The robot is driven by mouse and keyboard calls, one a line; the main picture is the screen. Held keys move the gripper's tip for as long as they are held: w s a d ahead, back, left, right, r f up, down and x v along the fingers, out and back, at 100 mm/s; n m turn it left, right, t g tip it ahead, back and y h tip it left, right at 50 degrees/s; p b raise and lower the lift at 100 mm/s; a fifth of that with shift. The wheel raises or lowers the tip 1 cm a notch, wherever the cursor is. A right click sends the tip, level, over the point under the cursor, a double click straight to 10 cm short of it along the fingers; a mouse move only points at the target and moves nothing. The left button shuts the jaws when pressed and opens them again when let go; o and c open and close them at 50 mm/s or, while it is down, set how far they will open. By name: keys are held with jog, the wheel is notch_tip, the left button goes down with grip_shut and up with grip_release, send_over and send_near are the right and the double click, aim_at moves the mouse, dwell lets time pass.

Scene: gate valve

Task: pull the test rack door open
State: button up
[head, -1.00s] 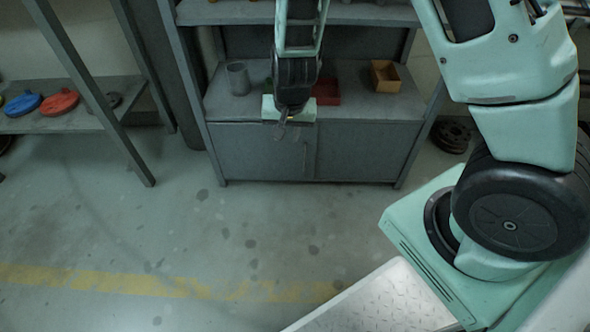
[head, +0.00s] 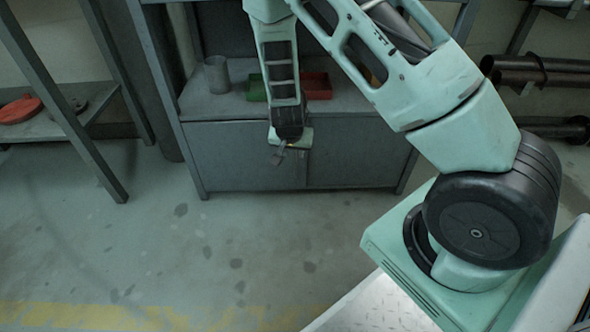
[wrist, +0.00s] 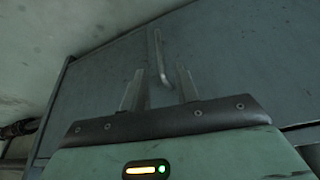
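The test rack is a grey cabinet with open shelves above and a low closed front. Its left door panel (head: 232,162) shows in the head view and looks shut. In the wrist view, a slim vertical bar handle (wrist: 158,52) stands on the grey door face (wrist: 105,68). My gripper (head: 278,154) hangs in front of the cabinet front in the head view, near the seam between the panels. In the wrist view the two fingers of my gripper (wrist: 159,78) are apart, with the lower end of the handle between them in the picture. Contact cannot be told.
On the rack shelf are a grey cylinder (head: 216,74), a green bin (head: 257,88) and a red bin (head: 317,86). A side shelf with a red disc (head: 20,109) stands at left. Pipes (head: 540,76) lie at right. The floor before the cabinet (head: 215,245) is clear.

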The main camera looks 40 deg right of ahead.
aim_at(295, 162)
jog(key=b+x, duration=0.4)
jog(key=x, duration=0.5)
jog(key=shift+f, duration=0.15)
jog(key=shift+c, duration=0.3)
grip_shut()
